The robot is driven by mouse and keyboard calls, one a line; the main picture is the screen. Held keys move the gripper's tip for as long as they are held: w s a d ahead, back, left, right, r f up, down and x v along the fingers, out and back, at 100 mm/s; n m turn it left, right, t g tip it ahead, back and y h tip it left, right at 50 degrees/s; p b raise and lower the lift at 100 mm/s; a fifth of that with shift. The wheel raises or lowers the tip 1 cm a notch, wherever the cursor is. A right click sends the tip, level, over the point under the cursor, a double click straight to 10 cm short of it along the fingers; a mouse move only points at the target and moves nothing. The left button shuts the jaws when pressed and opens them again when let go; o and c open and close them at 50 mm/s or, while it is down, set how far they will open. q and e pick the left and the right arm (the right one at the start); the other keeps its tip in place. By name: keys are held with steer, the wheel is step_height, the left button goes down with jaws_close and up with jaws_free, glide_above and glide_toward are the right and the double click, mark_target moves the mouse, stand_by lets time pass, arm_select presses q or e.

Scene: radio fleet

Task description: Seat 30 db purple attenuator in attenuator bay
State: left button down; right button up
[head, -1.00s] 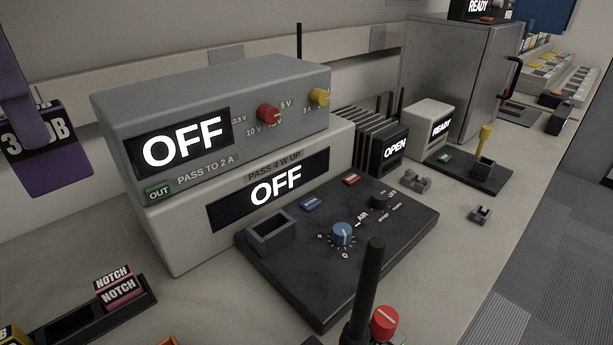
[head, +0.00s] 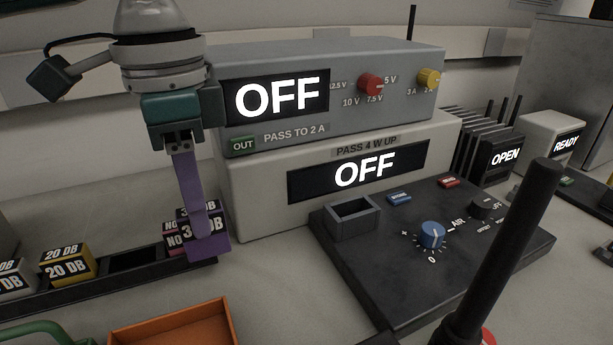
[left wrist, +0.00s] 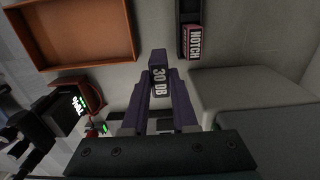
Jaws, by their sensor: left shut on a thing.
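The purple 30 dB attenuator (head: 209,246) is a block with a black-and-white label. My left gripper (head: 203,222) is shut on it and points down. In the head view it is in front of the notch blocks (head: 173,240), partly hiding them. In the left wrist view the attenuator (left wrist: 160,82) sits between the two purple fingers. An open square socket (head: 353,212) on the dark panel, which looks like the attenuator bay, is empty, to the right of the gripper. My right gripper is not in view.
An orange tray (head: 175,325) lies in front. Two stacked boxes reading OFF (head: 350,180) stand behind the panel (head: 440,265). A tall black rod (head: 510,240) rises in the foreground.

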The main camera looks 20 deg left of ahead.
mark_target(206, 241)
arm_select(q)
step_height(206, 241, down, 6)
steer(key=shift+r+b, duration=0.25)
steer(key=shift+b, duration=0.35)
steer(key=c, duration=0.7)
jaws_free()
